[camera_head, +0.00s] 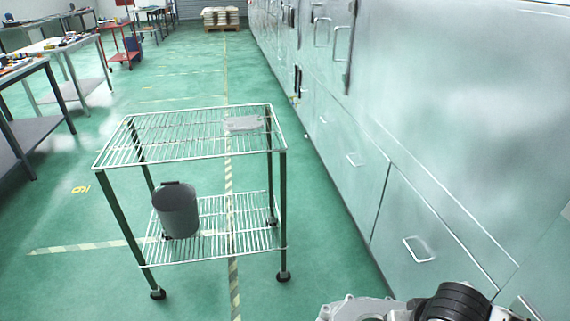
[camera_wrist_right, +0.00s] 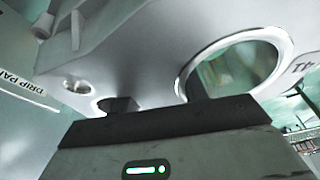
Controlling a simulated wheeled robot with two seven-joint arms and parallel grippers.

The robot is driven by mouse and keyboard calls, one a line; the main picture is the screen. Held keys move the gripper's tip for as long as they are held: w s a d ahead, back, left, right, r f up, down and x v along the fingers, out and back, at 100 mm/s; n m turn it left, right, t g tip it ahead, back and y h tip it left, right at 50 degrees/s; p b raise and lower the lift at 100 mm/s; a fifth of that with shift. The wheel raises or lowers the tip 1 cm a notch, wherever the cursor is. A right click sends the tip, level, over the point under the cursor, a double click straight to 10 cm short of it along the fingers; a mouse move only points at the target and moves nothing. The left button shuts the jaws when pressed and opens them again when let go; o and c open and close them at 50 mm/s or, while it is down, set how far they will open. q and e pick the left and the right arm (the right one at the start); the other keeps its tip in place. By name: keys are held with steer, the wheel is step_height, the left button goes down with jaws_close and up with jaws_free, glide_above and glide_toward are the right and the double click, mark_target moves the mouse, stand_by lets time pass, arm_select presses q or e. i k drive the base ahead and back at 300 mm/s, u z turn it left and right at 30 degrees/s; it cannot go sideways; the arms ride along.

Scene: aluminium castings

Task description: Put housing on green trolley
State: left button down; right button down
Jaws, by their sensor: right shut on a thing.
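The housing (camera_wrist_right: 150,55) is a pale grey aluminium casting with a large round bore and smaller holes. It fills the upper part of the right wrist view. My right gripper (camera_wrist_right: 165,122) is shut on it, its dark jaw pressed along the casting's edge. In the head view part of the housing (camera_head: 355,308) shows at the bottom edge, beside my dark wrist. The green trolley (camera_head: 115,218) stands ahead and to the left, with dark green legs and two wire shelves. The housing is apart from it, nearer to me. My left gripper is not in view.
A flat grey part (camera_head: 243,124) lies at the right of the trolley's top shelf; the rest of that shelf is clear. A grey bucket (camera_head: 176,210) stands on the lower shelf. A metal cabinet wall (camera_head: 440,130) runs along the right. Workbenches (camera_head: 40,105) stand far left.

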mark_target(166, 135)
steer(key=u, duration=2.05)
steer(key=i, duration=4.7)
steer(key=z, duration=2.05)
steer(key=i, duration=2.9)
